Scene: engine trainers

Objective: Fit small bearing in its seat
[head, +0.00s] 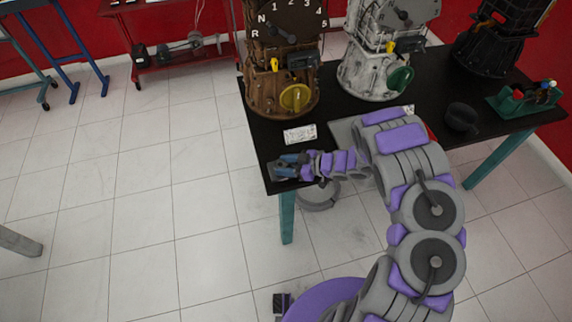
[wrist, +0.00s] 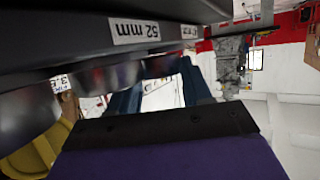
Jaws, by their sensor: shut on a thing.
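My gripper (head: 281,166) has blue fingers and is over the front left corner of the black table in the head view. It is shut on a small dark thing, too small and covered to identify as the small bearing. In the wrist view the blue fingers (wrist: 160,92) reach away from me, and the held thing is not clear. A dark rack (wrist: 75,42) with an upside-down "52 mm" label crosses the wrist view close by. Rounded metal pieces (wrist: 105,77) sit along its edge. I cannot tell which place is the bearing's seat.
Brown (head: 283,75), white (head: 375,75) and black (head: 487,45) engine trainers stand along the back of the table (head: 335,105). A dark ring-shaped part (head: 461,117) and a green tool holder (head: 512,104) are at right. A white card (head: 300,134) lies near the brown trainer.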

